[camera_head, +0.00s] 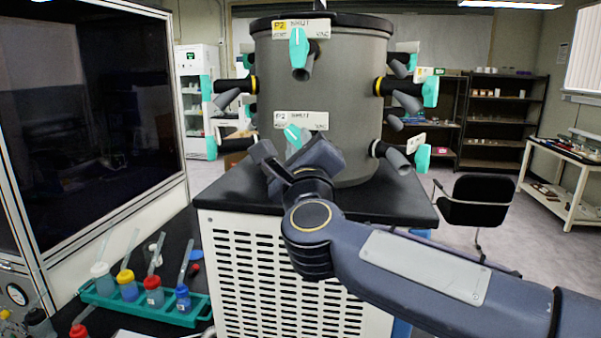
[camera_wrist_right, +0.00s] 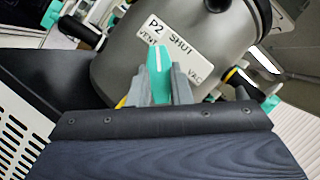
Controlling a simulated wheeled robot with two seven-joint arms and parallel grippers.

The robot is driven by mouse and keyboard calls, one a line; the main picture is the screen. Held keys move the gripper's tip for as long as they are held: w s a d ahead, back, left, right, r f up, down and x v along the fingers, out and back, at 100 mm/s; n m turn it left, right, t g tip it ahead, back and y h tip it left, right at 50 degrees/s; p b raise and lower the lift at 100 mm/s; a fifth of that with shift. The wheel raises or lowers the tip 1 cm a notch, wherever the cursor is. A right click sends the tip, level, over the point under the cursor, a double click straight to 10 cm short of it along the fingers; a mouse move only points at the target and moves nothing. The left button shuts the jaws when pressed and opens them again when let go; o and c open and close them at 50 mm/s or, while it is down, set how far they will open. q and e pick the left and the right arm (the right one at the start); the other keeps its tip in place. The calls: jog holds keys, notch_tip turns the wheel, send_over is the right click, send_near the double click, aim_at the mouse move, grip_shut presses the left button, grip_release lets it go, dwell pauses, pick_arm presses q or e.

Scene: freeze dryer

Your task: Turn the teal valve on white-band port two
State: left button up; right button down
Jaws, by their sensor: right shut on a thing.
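The white P2 label (camera_head: 301,121) is low on the front of the grey drum (camera_head: 340,85). It also shows in the right wrist view (camera_wrist_right: 181,48), with the words VENT, SHUT and VAC. Its teal valve (camera_head: 292,134) has a white stripe and tilts up and left, from SHUT toward the VENT side. My right gripper (camera_head: 291,160) comes from below and is shut on this handle. In the right wrist view the teal handle (camera_wrist_right: 159,66) stands between the two grey fingers, its tip showing above them. The lower handle is hidden. My left gripper is not in view.
A yellow-labelled P2 port with a teal valve (camera_head: 299,48) is directly above. More teal-handled ports (camera_head: 430,91) stick out at the drum's sides. A green rack (camera_head: 180,315) of capped bottles is at lower left. A black chair (camera_head: 474,208) stands behind at right.

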jog(key=m+h+b, duration=0.1)
jog(key=m+b, duration=0.2)
jog(key=m+h+b, duration=0.2)
jog(key=m+b, duration=0.1)
jog(key=m, duration=0.1)
jog(key=m+t+h+b, duration=0.1)
jog(key=m+h+b, duration=0.1)
jog(key=m+b, duration=0.1)
jog(key=shift+a+f+b, duration=0.35)
jog(key=shift+f+b, duration=0.05)
jog(key=shift+b, duration=0.2)
jog(key=shift+r+m+h+b, duration=0.15)
jog(key=shift+m+h+b, duration=0.35)
jog(key=shift+m, duration=0.6)
jog(key=c, duration=1.3)
grip_release()
jog(key=shift+r, duration=0.1)
